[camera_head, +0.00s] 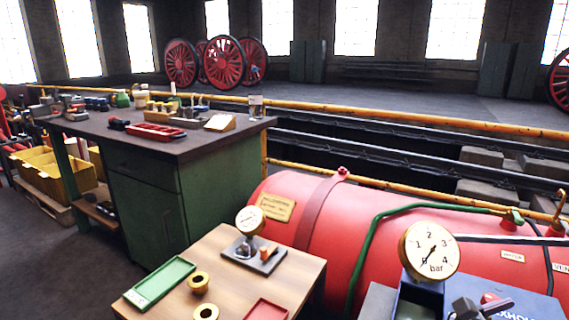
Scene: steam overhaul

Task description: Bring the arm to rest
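Neither of my grippers and no part of my arms can be made out in the head view. A small wooden table (222,262) stands at the bottom centre. On it are a green tray (160,283), two brass rings (200,282), a red tray (267,310) and a grey plate (262,262) with a small gauge (250,220) standing at it. A large dial gauge marked in bar (429,249) stands at the lower right, with its needle pointing to the lower left.
A red boiler (330,225) with a green pipe (372,235) lies behind the small table. A green workbench (150,205) crowded with tools stands at the left. Yellow rails (390,114) edge the pit. A grey and red fitting (483,305) is cut off at the bottom right.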

